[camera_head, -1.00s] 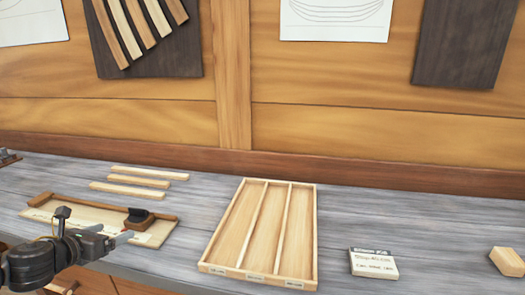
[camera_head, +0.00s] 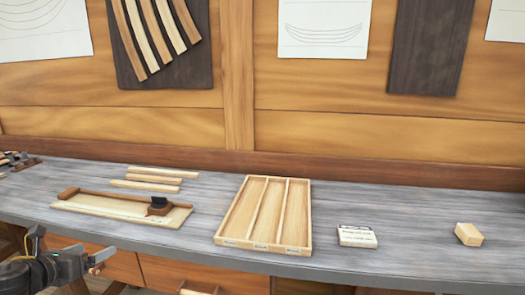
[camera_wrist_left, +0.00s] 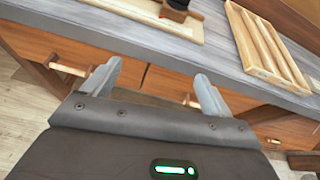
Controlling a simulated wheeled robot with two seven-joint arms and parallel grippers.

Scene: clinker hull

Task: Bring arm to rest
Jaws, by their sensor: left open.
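My left gripper (camera_head: 100,262) is at the lower left of the head view, in front of the bench's front edge and apart from everything on the bench. In the left wrist view its two grey fingers (camera_wrist_left: 155,88) are spread wide with nothing between them. Below and beyond them are the drawer fronts and the bench edge. My right gripper is not in view.
The grey bench (camera_head: 350,205) holds a board (camera_head: 90,208) with a dark block (camera_head: 160,206), pale strips (camera_head: 150,180), an empty three-compartment tray (camera_head: 219,238), a label card (camera_head: 357,236) and a wooden block (camera_head: 468,234). Drawers (camera_head: 190,273) with protruding handles lie below the bench edge.

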